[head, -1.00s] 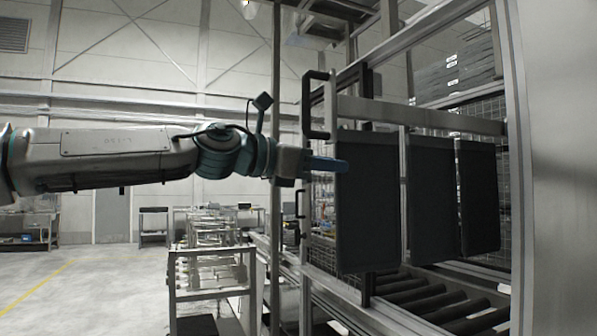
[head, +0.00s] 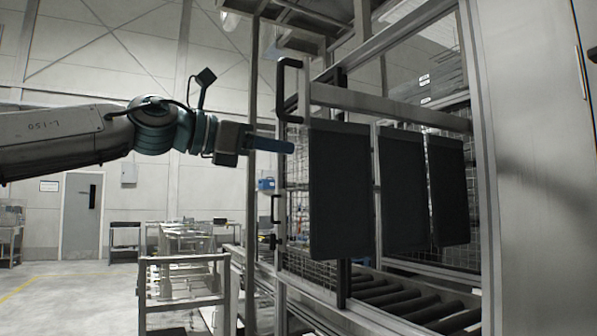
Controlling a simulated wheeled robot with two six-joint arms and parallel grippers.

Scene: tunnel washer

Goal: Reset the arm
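My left arm reaches in from the left in the head view, held roughly level. My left gripper (head: 268,145) points right, with its blue finger seen from the side near the left edge of the machine frame. The fingers overlap in this view, so whether they are apart cannot be told. No held object shows. My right gripper is not in view.
The machine's metal frame (head: 405,106) stands at the right with dark hanging flaps (head: 340,195) and a black handle (head: 287,90). Rollers (head: 405,303) lie below. A metal rack (head: 184,285) stands lower left. Open floor (head: 70,290) lies at far left.

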